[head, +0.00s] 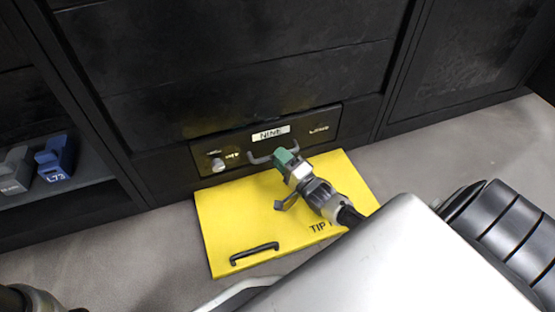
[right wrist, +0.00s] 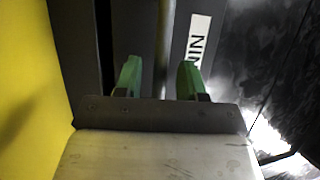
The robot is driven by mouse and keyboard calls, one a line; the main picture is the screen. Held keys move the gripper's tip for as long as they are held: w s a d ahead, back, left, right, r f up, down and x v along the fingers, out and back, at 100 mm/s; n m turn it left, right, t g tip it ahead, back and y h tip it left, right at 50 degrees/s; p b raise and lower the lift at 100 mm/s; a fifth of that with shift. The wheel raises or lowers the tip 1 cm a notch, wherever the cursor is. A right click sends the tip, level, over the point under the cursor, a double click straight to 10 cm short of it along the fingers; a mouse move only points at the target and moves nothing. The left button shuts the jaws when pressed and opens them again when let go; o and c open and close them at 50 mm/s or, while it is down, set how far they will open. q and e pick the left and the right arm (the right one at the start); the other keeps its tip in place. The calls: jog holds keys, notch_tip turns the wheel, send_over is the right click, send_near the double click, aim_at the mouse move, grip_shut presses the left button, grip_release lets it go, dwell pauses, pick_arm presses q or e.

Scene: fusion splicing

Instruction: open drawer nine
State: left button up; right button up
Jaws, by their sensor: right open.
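Drawer nine (head: 262,139) is a low black drawer front with a white NINE label (head: 270,134) and a grey bar handle (head: 257,158). It looks shut. My right gripper (head: 284,157), with green fingertips, is at the handle. In the right wrist view the right gripper (right wrist: 158,75) is open, with one green finger on each side of the handle bar (right wrist: 164,50). The label (right wrist: 198,42) shows to the right of the fingers. I cannot tell whether a finger touches the bar. My left gripper is not in view.
A yellow panel (head: 228,215) with a black handle (head: 254,254) and partly hidden TIP lettering lies just below and in front of the drawer. Blue (head: 54,160) and grey (head: 15,170) items stand on a shelf at left. Grey floor (head: 150,255) is clear at left.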

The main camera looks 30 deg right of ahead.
jog(key=shift+x, duration=0.75)
grip_shut()
jog(key=shift+s, duration=0.1)
